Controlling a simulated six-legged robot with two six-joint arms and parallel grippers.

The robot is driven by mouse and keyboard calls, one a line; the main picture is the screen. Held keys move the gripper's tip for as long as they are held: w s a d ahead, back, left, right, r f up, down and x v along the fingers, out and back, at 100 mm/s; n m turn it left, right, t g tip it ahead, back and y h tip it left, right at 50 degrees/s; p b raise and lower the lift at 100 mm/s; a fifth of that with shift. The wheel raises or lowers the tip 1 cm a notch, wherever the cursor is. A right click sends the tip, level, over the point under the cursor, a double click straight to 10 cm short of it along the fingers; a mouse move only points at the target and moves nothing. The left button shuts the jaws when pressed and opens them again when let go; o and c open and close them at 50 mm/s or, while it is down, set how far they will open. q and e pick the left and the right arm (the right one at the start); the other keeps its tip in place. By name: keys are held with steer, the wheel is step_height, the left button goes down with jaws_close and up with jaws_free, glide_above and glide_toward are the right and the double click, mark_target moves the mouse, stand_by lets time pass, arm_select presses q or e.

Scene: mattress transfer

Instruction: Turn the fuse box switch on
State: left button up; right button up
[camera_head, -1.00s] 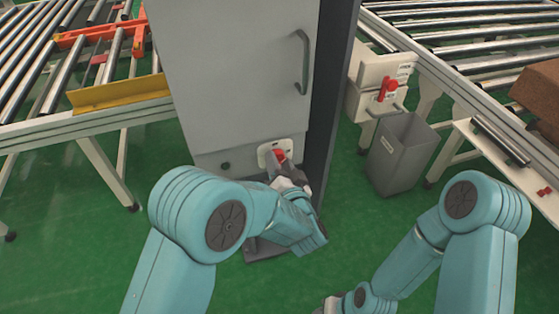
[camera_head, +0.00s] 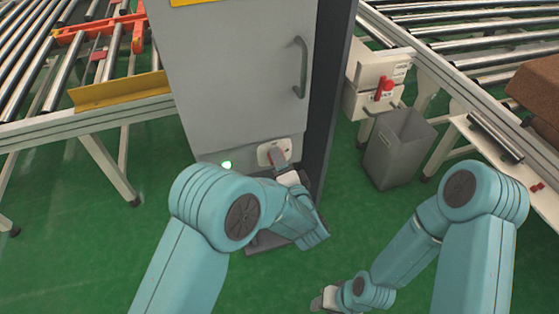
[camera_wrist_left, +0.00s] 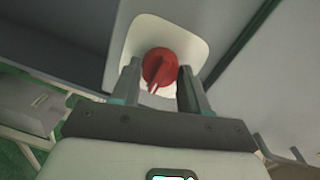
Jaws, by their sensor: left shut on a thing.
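The grey fuse box cabinet (camera_head: 235,75) stands upright in the middle of the head view. Its switch is a red rotary knob (camera_wrist_left: 160,66) on a pale plate (camera_wrist_left: 199,45), low on the cabinet front. In the head view the plate (camera_head: 263,152) shows, with the knob mostly hidden by my gripper. A round lamp (camera_head: 227,165) left of the plate glows green. My left gripper (camera_head: 280,160) is at the knob, and in the left wrist view its fingers (camera_wrist_left: 160,82) are on both sides of the knob, shut on it. My right gripper (camera_head: 322,302) is low in the head view, with its fingers unclear.
Roller conveyors stand at left (camera_head: 60,130) and right (camera_head: 470,50). A grey bin (camera_head: 400,150) stands right of the cabinet, below a white box with a red switch (camera_head: 384,88). Brown cartons (camera_head: 540,92) sit at far right. Green floor is open at lower left.

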arm_select(q)
steer(key=shift+w+r, duration=0.1)
steer(key=shift+r, duration=0.05)
steer(key=o, duration=1.1)
steer(key=shift+c, duration=0.2)
steer(key=shift+f, duration=0.2)
